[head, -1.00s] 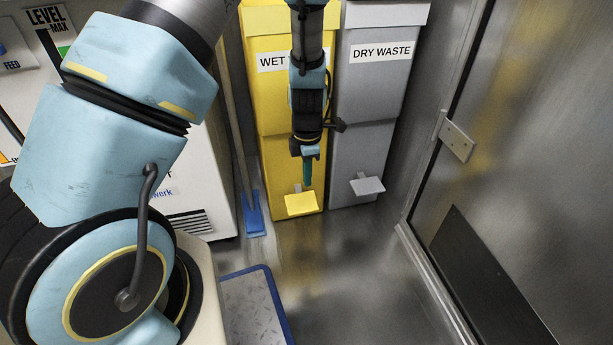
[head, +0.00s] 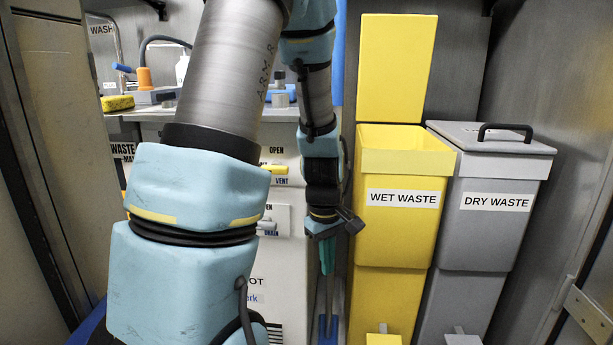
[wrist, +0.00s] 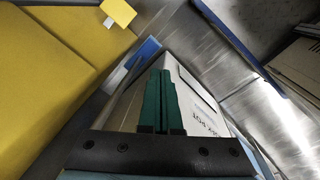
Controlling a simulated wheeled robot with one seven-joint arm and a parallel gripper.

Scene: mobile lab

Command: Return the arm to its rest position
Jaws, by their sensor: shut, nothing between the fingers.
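My gripper (head: 327,254) hangs pointing down in the head view, in front of the white machine and just left of the yellow wet waste bin. Its green fingers are together and hold nothing. In the wrist view the two green fingers (wrist: 160,102) lie side by side, with the machine's pale casing behind them. My arm reaches up and over from the left of the head view, its upper bend cut off by the top edge.
The yellow WET WASTE bin (head: 400,233) stands with its lid (head: 395,65) raised. The grey DRY WASTE bin (head: 490,235) beside it is closed. A counter with a sink, a yellow sponge (head: 117,103) and an orange-based tap (head: 145,78) lies behind my arm. A metal wall closes the right side.

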